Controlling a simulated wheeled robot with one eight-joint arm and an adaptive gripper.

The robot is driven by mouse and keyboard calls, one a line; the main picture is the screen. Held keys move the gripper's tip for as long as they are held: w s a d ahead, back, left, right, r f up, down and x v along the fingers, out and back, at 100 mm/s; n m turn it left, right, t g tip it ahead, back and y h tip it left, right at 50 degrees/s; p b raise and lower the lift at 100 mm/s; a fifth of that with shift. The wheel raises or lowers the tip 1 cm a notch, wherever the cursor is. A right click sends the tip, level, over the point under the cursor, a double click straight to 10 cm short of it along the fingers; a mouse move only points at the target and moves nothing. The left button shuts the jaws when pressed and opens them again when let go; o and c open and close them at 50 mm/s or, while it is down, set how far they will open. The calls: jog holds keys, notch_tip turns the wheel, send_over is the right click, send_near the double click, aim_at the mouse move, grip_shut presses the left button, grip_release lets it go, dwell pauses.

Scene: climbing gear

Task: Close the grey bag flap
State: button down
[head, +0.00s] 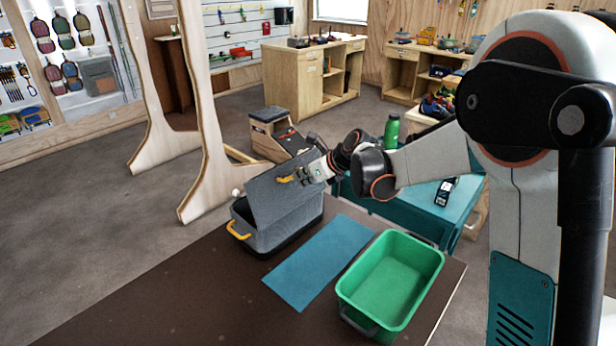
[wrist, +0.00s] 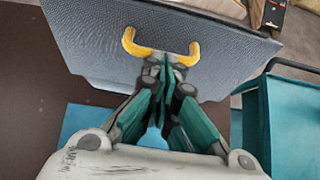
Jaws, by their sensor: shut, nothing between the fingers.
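The grey bag (head: 290,228) stands on the dark table, with a yellow handle on its left end. Its grey flap (head: 262,198) is raised and tilted up above the bag, so the bag is open. My gripper (head: 303,174) is at the upper part of the flap, beside the flap's yellow handle (head: 285,179). In the wrist view the flap (wrist: 90,38) fills the upper part, and the yellow handle (wrist: 133,44) lies just past my shut fingertips (wrist: 168,66). The fingers hold nothing. I cannot tell whether they touch the flap.
A blue mat (head: 318,262) lies right of the bag, and an open green bin (head: 432,268) stands right of that. A teal cart (head: 425,208) with a green bottle (head: 392,131) and a dark handheld device (head: 445,191) stands behind. Wooden uprights (head: 205,160) rise behind the bag.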

jog(key=w+a+g+h+p, duration=0.2)
jog(key=w+a, duration=0.1)
jog(key=shift+w+r+g, duration=0.15)
jog(key=shift+r+g, duration=0.15)
jog(key=shift+r, duration=0.1)
jog(key=w+a+f, duration=0.6)
jog(key=w+a, duration=0.1)
jog(key=shift+w+a, duration=0.15)
jog(key=shift+w, duration=0.2)
dwell(0.4)
notch_tip(320, 180, up, 10)
send_over(287, 172)
jog(key=w+a, duration=0.1)
jog(key=w, duration=0.1)
jog(key=s+d+r+t+y+p, duration=0.2)
jog(key=s+d+t+y+p, duration=0.15)
jog(key=s+d+p, duration=0.45)
jog(key=b+x, duration=0.1)
jog(key=x, duration=0.3)
jog(key=f+b+x, duration=0.1)
jog(key=b+x, duration=0.1)
jog(key=x, duration=0.2)
jog(key=s+b+x, duration=0.1)
jog(key=x, duration=0.3)
jog(key=shift+f+b, duration=0.25)
jog(key=shift+b, duration=0.1)
